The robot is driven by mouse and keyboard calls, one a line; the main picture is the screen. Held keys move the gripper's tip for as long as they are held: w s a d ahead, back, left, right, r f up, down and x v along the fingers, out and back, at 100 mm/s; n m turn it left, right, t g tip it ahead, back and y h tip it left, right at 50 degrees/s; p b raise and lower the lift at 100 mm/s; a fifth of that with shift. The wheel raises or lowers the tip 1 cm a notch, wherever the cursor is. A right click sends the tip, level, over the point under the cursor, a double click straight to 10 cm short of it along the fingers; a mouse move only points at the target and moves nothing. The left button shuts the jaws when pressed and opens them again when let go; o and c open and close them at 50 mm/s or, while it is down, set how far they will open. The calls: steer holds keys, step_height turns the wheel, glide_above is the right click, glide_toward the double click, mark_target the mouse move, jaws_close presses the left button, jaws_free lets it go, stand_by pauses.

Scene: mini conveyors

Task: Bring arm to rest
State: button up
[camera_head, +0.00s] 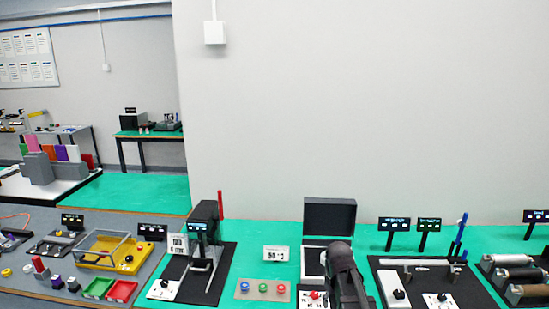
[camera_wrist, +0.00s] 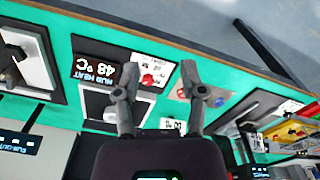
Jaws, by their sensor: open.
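My gripper (camera_wrist: 161,72) is open in the wrist view, its two dark fingers spread apart with nothing between them. Below the fingers are the green bench top and part of a dark device with a red button (camera_wrist: 148,80) and a display (camera_wrist: 97,68) reading 48 °C. My arm (camera_head: 345,275) shows as a dark shape at the bottom of the head view, in front of the open-lidded black device (camera_head: 330,217). It hides part of that device. The gripper fingers cannot be made out in the head view.
Left of my arm, a plate (camera_head: 243,296) carries red, green and blue buttons, with a 50 °C sign (camera_head: 277,253) behind. A black station with a red post (camera_head: 220,204) stands further left. A black board with a rail (camera_head: 415,262) lies to the right. A wall closes the back.

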steer(key=s+a+f+m+b, duration=0.1)
steer(key=s+f+m+b, duration=0.1)
steer(key=s, duration=0.9)
steer(key=shift+s+f+m, duration=0.35)
steer(key=shift+f+m, duration=0.35)
steer(key=shift+m, duration=0.1)
